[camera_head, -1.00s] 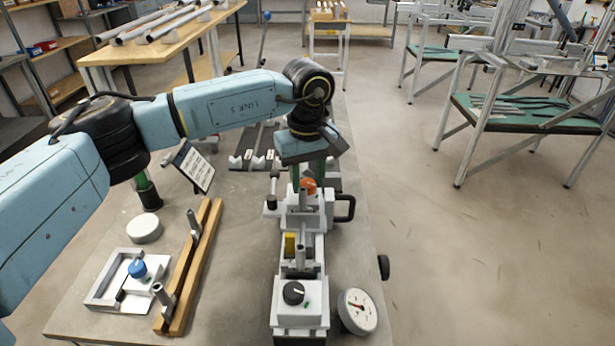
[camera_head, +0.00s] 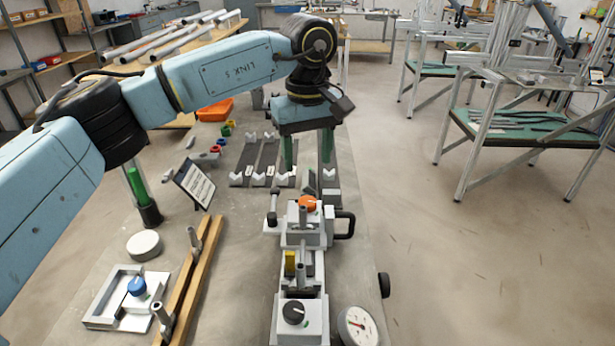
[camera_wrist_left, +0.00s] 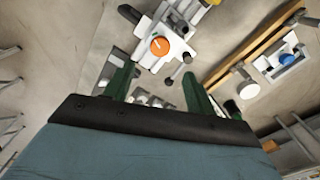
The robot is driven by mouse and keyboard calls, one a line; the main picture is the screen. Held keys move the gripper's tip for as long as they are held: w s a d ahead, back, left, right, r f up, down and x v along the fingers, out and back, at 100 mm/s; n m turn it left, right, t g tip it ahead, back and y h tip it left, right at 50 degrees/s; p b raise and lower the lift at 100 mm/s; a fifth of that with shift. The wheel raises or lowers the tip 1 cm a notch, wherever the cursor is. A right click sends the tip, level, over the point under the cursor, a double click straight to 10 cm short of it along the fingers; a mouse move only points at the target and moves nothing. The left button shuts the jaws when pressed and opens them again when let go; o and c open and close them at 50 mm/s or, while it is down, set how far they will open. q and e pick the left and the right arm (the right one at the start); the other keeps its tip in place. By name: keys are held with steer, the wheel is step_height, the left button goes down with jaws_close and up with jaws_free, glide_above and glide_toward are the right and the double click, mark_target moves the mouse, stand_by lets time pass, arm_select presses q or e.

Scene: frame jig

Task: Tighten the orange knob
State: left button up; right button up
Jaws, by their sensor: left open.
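The orange knob (camera_head: 307,202) sits on top of the grey and white jig (camera_head: 303,238) on the bench. In the left wrist view the knob (camera_wrist_left: 159,46) shows a white pointer line, beyond the fingertips. My left gripper (camera_head: 307,168) is raised above the bench, behind the knob in the head view. Its two green fingers are apart with nothing between them. In the left wrist view my left gripper (camera_wrist_left: 158,82) also shows open, clear of the knob. My right gripper is not in view.
A black knob (camera_head: 294,312) and a round dial gauge (camera_head: 357,326) are at the jig's near end. A blue knob (camera_head: 136,286) sits on a square fixture at left, beside wooden rails (camera_head: 194,274). A sign (camera_head: 194,184) and V-block racks (camera_head: 262,160) stand farther back.

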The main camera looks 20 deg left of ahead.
arm_select(q)
step_height(320, 180, up, 4)
steer(key=shift+f, duration=0.15)
stand_by(0.3)
